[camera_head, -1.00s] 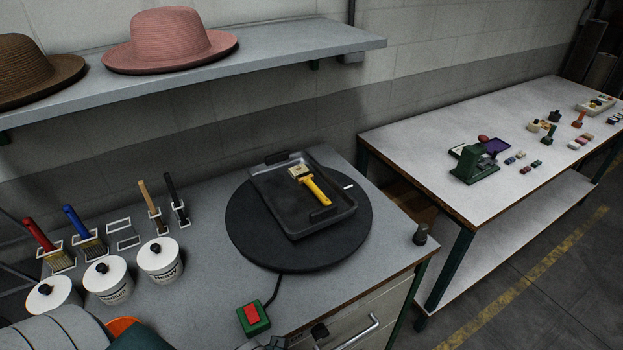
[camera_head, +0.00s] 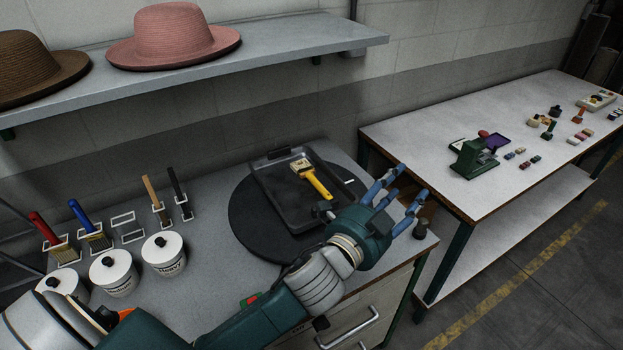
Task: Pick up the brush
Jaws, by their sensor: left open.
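A brush with a yellow handle and pale bristles (camera_head: 318,184) lies in a dark rectangular tray (camera_head: 270,190). The tray sits on a round black turntable (camera_head: 243,222) on the grey workbench. My left gripper (camera_head: 398,190) reaches in from the lower left, with its blue fingers spread open and empty. In the picture its fingers are to the right of the brush, near the bench's right edge, and apart from it. My gripper and wrist hide the lower right part of the turntable and tray. My right gripper is not in view.
Red-handled (camera_head: 42,227), blue-handled (camera_head: 78,214) and other brushes stand in wire holders at the left, beside an empty holder. Several white lidded pots (camera_head: 163,252) stand in front. A shelf (camera_head: 280,43) with hats is above. A second table (camera_head: 420,140) stands at right.

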